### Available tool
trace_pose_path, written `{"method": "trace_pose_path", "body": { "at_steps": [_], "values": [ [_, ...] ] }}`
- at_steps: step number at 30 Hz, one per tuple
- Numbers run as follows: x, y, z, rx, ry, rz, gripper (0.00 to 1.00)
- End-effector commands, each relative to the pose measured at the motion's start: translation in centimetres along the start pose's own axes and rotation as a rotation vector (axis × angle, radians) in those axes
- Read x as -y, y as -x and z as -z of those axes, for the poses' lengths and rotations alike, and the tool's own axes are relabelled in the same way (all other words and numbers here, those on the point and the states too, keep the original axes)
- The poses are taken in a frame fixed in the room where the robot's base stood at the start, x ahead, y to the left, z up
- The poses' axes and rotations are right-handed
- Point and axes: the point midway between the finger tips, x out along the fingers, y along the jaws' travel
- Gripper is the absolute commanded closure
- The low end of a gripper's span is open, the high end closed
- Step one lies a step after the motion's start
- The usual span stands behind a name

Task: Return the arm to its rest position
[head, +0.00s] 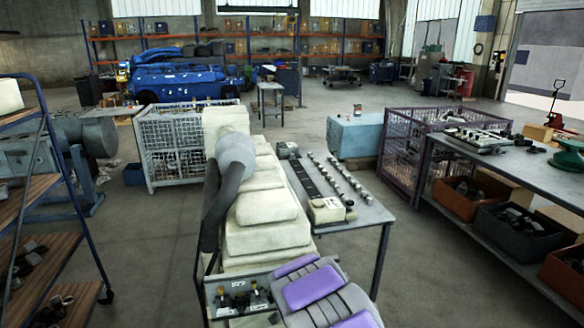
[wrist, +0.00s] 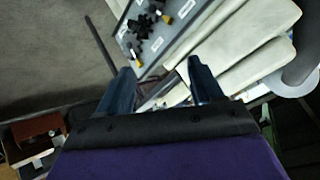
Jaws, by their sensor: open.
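My arm (head: 318,287), grey with purple panels, shows at the bottom of the head view, low in front of the cream engine (head: 265,235). My gripper (wrist: 159,68) shows in the wrist view as two dark blue fingers set well apart, with nothing held between them. Beyond the fingertips are the pale engine covers (wrist: 248,38) and a grey panel with black and yellow fittings (wrist: 152,24). The gripper's fingers cannot be made out in the head view. No contact between the fingers and the engine can be made out.
A grey table (head: 335,215) with a row of small parts stands right of the engine. A workbench (head: 510,165) with bins below is farther right. A shelf trolley (head: 50,215) stands at the left. The floor (head: 135,265) between trolley and engine is clear.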

Motion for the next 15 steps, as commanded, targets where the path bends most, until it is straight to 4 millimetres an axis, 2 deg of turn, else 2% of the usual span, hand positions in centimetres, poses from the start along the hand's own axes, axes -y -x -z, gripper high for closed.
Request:
{"method": "trace_pose_path", "body": {
  "at_steps": [1, 6, 12, 15],
  "values": [
    [-0.8, 1.8, 1.1, 0.015, 0.016, -0.028, 0.34],
    [-3.5, 7.6, 2.8, 0.095, 0.077, -0.119, 0.34],
    [-6.9, 15.0, 3.1, 0.214, 0.143, -0.209, 0.34],
    [-8.6, 18.9, 2.6, 0.282, 0.174, -0.244, 0.34]
  ]
}}
